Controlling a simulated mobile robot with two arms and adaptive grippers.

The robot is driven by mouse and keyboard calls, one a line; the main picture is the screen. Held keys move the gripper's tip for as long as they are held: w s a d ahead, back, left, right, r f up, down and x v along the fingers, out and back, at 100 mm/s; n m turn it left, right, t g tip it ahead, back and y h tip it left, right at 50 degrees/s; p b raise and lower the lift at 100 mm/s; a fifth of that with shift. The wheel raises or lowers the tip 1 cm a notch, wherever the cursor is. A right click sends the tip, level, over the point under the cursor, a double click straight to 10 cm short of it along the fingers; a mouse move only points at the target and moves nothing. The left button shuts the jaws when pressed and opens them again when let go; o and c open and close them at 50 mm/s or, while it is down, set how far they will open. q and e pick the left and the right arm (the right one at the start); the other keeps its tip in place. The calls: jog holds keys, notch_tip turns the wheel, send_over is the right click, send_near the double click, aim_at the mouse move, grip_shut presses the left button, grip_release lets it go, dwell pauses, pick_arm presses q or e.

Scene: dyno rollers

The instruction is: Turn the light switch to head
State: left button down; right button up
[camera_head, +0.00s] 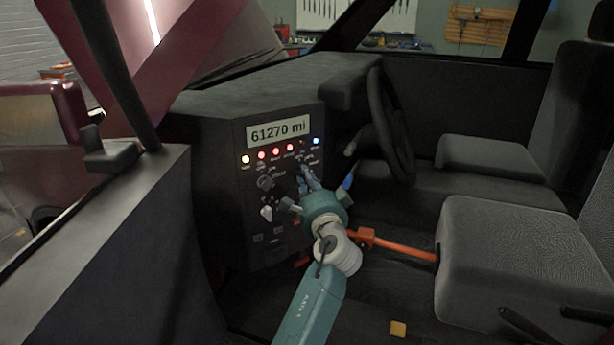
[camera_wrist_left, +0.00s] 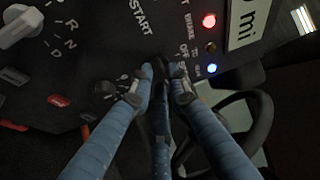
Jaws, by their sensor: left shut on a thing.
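The light switch (camera_wrist_left: 160,68) is a small dark knob on the black dashboard panel (camera_head: 258,210). It shows between the fingertips in the left wrist view, mostly covered by them. Small white labels surround it, one reading OFF; its exact setting cannot be read. My left gripper (camera_head: 308,183) reaches the right part of the panel, below the row of indicator lights. In the left wrist view its blue-wrapped fingers (camera_wrist_left: 160,88) are closed around the switch. In the head view the gripper hides the switch. My right gripper is in neither view.
A display (camera_head: 278,130) reads 61270 mi above lit indicators. Other knobs sit left of the gripper, including a pale selector (camera_wrist_left: 20,25). The steering wheel (camera_head: 392,125) is close on the right. An orange bar (camera_head: 400,246) and seats (camera_head: 505,260) lie beyond my arm.

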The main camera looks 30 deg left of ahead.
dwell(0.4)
pick_arm(q)
jog(key=c, duration=1.7)
grip_release()
jog(key=shift+o, duration=0.2)
jog(key=shift+d, duration=0.1)
jog(key=v, duration=0.7)
jog(key=shift+s+d, duration=0.15)
